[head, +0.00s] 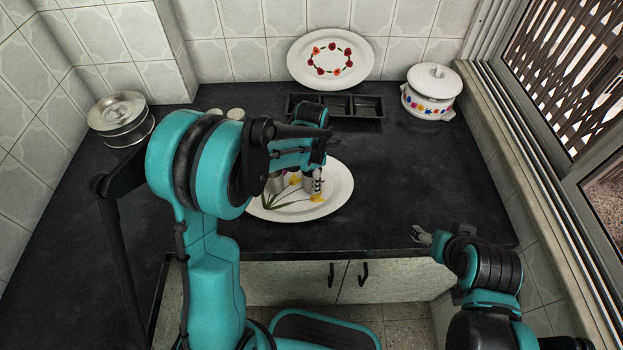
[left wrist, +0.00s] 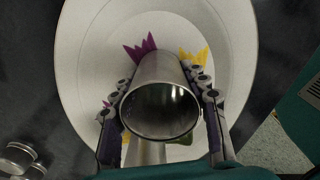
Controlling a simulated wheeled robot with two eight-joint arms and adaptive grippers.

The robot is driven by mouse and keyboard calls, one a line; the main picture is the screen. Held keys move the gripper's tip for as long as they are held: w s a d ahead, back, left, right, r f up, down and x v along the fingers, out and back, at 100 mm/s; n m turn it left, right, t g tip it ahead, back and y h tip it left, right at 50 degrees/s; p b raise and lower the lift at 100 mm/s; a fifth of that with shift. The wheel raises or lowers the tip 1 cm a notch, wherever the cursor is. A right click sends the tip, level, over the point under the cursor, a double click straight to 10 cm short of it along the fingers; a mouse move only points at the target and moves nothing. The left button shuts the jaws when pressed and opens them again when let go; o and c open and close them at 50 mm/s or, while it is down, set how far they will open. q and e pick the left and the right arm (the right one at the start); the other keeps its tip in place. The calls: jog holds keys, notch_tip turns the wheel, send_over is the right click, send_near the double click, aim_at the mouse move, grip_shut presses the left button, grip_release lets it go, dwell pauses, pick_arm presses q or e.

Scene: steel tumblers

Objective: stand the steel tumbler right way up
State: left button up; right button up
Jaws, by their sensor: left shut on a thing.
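The steel tumbler (left wrist: 158,68) shows in the left wrist view between the two fingers of my left gripper (left wrist: 158,88). The gripper is shut on its sides. The tumbler's open mouth faces the wrist camera, and its far end is over the white plate (left wrist: 82,62). In the head view my left gripper (head: 314,180) is low over the plate (head: 338,200), and my arm hides much of the tumbler. I cannot tell whether its base touches the plate. My right gripper (head: 421,235) is at the counter's front edge, away from the plate; its jaws are too small to read.
A dark sectioned tray (head: 367,106) lies behind the plate. A flowered oval platter (head: 330,48) leans on the back wall. A white lidded pot (head: 430,92) stands back right, and a steel container (head: 120,118) back left. The counter right of the plate is clear.

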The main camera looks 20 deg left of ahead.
pick_arm(q)
jog(key=o, duration=1.1)
jog(key=shift+f, duration=0.1)
jog(key=shift+r, duration=0.25)
jog(key=s+r+m+t+p, duration=0.1)
jog(key=s+r+m+p, duration=0.15)
jog(key=r, duration=0.55)
jog(key=s+r+m+p, duration=0.1)
jog(key=r+m+p, duration=0.15)
jog(key=r, duration=0.45)
jog(key=shift+s+a+r+m+t, duration=0.5)
jog(key=shift+s+m+t, duration=0.55)
jog(key=shift+s+m, duration=1.8)
jog(key=shift+s+a+r+m+t, duration=0.55)
jog(key=shift+s+m+t, duration=0.8)
jog(key=shift+m, duration=2.75)
jog(key=shift+s+a+r+m+t, duration=0.5)
jog(key=shift+s+m+t, duration=0.2)
jog(key=shift+s+m, duration=2.3)
